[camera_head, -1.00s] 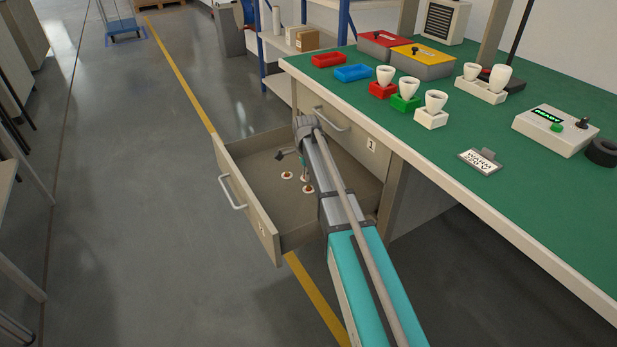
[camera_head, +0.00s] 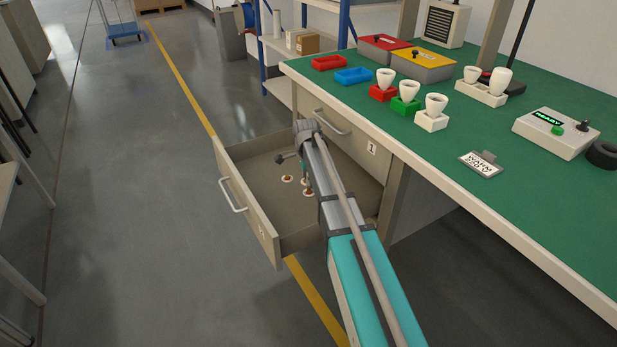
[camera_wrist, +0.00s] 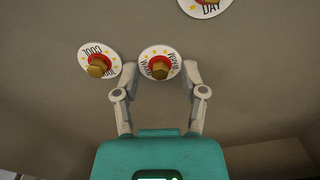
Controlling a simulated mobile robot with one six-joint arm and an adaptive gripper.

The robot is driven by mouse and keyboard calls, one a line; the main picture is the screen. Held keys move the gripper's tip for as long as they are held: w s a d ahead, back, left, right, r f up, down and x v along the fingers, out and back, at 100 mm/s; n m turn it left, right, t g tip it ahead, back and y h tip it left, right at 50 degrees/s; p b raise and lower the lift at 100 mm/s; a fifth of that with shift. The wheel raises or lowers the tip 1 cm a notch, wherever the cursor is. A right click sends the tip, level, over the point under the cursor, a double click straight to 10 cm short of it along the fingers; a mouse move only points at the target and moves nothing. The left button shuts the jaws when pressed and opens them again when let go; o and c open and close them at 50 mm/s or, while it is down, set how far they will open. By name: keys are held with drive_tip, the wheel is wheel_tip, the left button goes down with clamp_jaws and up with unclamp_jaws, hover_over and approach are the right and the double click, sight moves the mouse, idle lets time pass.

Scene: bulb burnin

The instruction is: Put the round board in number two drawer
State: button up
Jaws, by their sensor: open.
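Three round boards lie on the floor of the pulled-out drawer (camera_head: 250,165). Each is a white disc with a red ring and a brass-coloured knob. In the wrist view they read WARM (camera_wrist: 160,75), COOL (camera_wrist: 87,52) and DAY (camera_wrist: 218,4), the last cut off by the top edge. My gripper (camera_wrist: 157,72) is open, its fingers on either side of the WARM board; I cannot tell whether they touch it. In the head view my gripper (camera_head: 304,175) is down inside the drawer, partly hidden by my arm. The open drawer's front label is unreadable.
A closed drawer labelled 1 (camera_head: 338,135) sits under the green bench top (camera_head: 430,160). The floor left of the drawer is clear.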

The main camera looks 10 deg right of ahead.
drive_tip(key=shift+r, duration=0.1)
wheel_tip(320, 180, up, 12)
drive_tip(key=p, duration=1.2)
idle(0.8)
drive_tip(key=s+n, duration=1.7)
drive_tip(key=s, duration=1.1)
drive_tip(key=shift+s+a, duration=0.15)
drive_tip(key=shift+a, duration=0.25)
